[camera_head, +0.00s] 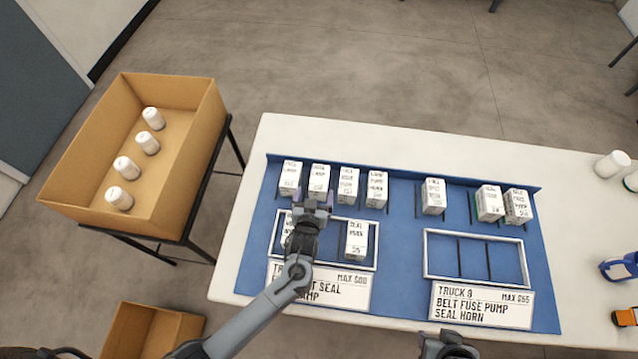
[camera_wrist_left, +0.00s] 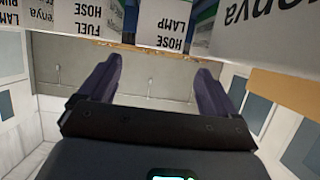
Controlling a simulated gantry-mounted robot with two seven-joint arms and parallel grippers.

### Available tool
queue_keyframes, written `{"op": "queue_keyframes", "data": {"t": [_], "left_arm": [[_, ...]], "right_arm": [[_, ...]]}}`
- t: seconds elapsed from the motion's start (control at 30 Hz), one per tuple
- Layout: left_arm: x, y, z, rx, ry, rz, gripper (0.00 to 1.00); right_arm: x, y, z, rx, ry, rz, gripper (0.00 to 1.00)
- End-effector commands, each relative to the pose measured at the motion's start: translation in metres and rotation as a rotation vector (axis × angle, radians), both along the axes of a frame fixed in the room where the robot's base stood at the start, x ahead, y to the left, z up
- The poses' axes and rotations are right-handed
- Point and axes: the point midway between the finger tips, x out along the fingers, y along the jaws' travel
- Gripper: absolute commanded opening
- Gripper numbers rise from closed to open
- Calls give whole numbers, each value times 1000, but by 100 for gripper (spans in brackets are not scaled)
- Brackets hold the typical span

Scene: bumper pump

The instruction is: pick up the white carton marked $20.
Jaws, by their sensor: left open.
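Several white cartons stand in a row along the back of the blue mat (camera_head: 400,225). They include one at the far left (camera_head: 290,178), a second (camera_head: 319,178) and a third (camera_head: 347,184). Their prices are too small to read, so I cannot tell which is marked $20. My left gripper (camera_head: 313,200) is open and empty, just in front of the second carton. In the left wrist view its fingers (camera_wrist_left: 155,85) are apart, below a carton labelled HOSE LAMP (camera_wrist_left: 165,24). A dark piece, perhaps my right gripper (camera_head: 447,346), shows at the bottom edge; its jaws are unclear.
A left frame (camera_head: 377,245) holds a SEAL HORN carton (camera_head: 356,239) and another carton partly behind my arm. The right frame (camera_head: 522,262) is empty. Two sign cards, one reading TRUCK 8 (camera_head: 482,305), lie in front. A cardboard box (camera_head: 85,150) with white bottles stands left.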

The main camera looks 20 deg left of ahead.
Motion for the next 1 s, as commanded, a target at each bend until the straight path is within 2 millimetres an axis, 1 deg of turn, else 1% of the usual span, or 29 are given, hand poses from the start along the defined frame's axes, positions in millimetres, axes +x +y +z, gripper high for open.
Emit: {"op": "queue_keyframes", "data": {"t": [0.03, 0.1, 0.33, 0.5, 0.7, 1.0], "left_arm": [[6, 2, -3, 1, -1, 1, 92], [11, 3, -5, 0, 0, 1, 92], [22, 4, -9, 0, 0, 1, 92], [43, 5, -16, 1, -1, 0, 92], [61, 9, -24, 0, 1, 1, 92], [63, 10, -25, -1, 1, 0, 92]], "right_arm": [[0, 0, -2, 0, -1, 0, 43], [1, 0, -2, 0, -2, 0, 43], [1, 0, -3, 1, -4, -1, 43], [2, 1, -7, 2, -4, -1, 43], [2, 1, -11, 3, -5, -2, 43], [2, 1, -11, 3, -4, -2, 43]]}}
